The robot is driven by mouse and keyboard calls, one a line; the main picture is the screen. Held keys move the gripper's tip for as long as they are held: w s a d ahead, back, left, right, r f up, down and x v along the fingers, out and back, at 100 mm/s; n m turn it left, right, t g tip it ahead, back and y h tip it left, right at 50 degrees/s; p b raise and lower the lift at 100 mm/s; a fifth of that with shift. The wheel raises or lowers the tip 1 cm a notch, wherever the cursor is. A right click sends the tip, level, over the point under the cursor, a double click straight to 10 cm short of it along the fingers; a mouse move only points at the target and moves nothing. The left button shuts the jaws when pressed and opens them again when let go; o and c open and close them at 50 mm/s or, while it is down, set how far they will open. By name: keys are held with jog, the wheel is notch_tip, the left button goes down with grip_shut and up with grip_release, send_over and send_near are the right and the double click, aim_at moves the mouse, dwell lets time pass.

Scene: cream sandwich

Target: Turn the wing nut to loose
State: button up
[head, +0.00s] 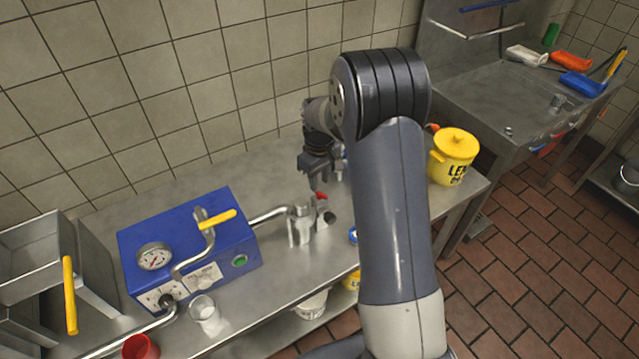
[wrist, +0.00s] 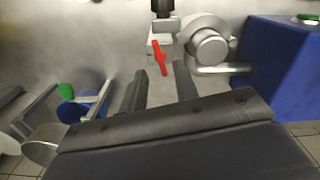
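The red wing nut (wrist: 161,58) sits on a small metal fitting beside a round metal cylinder in the wrist view. In the head view a small red part (head: 321,195) shows beside the upright metal cylinder (head: 300,225), partly hidden by my gripper. My gripper (wrist: 160,78) is open, with its two fingers apart and nothing held between them. The nut lies just beyond the fingertips, roughly in line with the gap. In the head view my gripper (head: 319,172) is above the nut; whether they touch cannot be told.
A blue machine (head: 190,245) with a gauge and yellow lever is joined to the cylinder by a pipe. A yellow pot (head: 453,157) stands at the counter's right end. A clear cup (head: 205,311) and red cup (head: 140,347) are at the front left. A tiled wall bounds the back.

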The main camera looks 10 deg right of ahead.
aim_at(319, 191)
jog(key=shift+f, duration=1.7)
grip_shut()
